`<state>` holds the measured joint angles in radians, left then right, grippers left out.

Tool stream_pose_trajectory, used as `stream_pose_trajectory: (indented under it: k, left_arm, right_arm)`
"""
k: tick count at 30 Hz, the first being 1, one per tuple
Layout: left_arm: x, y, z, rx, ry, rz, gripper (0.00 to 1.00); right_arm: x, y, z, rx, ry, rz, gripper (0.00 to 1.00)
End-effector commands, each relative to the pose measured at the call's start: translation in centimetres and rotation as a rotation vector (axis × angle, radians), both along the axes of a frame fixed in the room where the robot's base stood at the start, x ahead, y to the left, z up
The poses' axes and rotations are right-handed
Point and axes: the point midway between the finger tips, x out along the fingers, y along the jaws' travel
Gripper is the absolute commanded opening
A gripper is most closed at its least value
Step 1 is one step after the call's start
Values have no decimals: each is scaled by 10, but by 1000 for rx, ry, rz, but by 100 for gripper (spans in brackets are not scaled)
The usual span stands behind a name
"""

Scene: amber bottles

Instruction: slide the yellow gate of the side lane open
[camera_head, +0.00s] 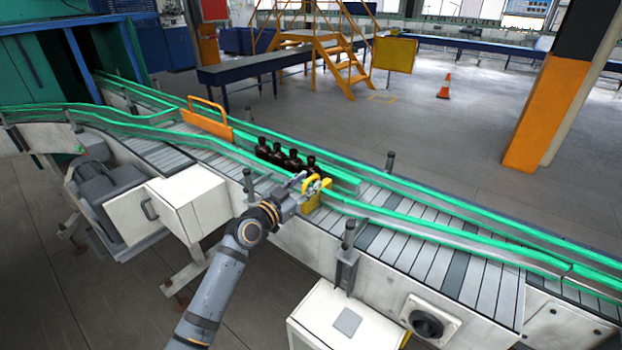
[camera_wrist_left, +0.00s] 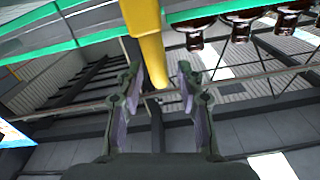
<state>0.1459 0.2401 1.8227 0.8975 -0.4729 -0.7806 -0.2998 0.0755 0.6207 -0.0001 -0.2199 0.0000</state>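The yellow gate (camera_head: 314,192) stands at the near side of the conveyor, beside the row of bottles. My left gripper (camera_head: 300,188) is at the gate's near left side. In the left wrist view, a yellow bar of the gate (camera_wrist_left: 147,40) comes down between the two fingers of my left gripper (camera_wrist_left: 158,98). The fingers are apart, with a gap visible on each side of the bar. Several dark amber bottles (camera_head: 287,156) stand in a row in the lane just behind the gate. They also show at the top of the left wrist view (camera_wrist_left: 240,25). My right gripper is out of view.
Green guide rails (camera_head: 440,222) run along the slatted conveyor (camera_head: 420,250). An orange gate (camera_head: 206,120) with a handle stands upstream at the left. Posts (camera_head: 248,185) and a bracket (camera_head: 347,262) rise at the near edge. The lane to the right is clear of bottles.

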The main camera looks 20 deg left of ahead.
Motion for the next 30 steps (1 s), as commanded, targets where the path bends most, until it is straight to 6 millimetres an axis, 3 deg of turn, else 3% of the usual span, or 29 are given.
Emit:
stream_pose_trajectory:
  k: [6,14,22,30]
  left_arm:
    - [22,-7,0,1,0,1,37]
    - [23,-8,-1,1,0,1,37]
    - [23,-7,-1,1,0,2,2]
    - [23,-7,0,3,-1,3,0]
  right_arm:
    - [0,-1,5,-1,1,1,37]
    - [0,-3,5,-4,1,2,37]
    - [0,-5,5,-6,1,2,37]
    - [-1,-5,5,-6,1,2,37]
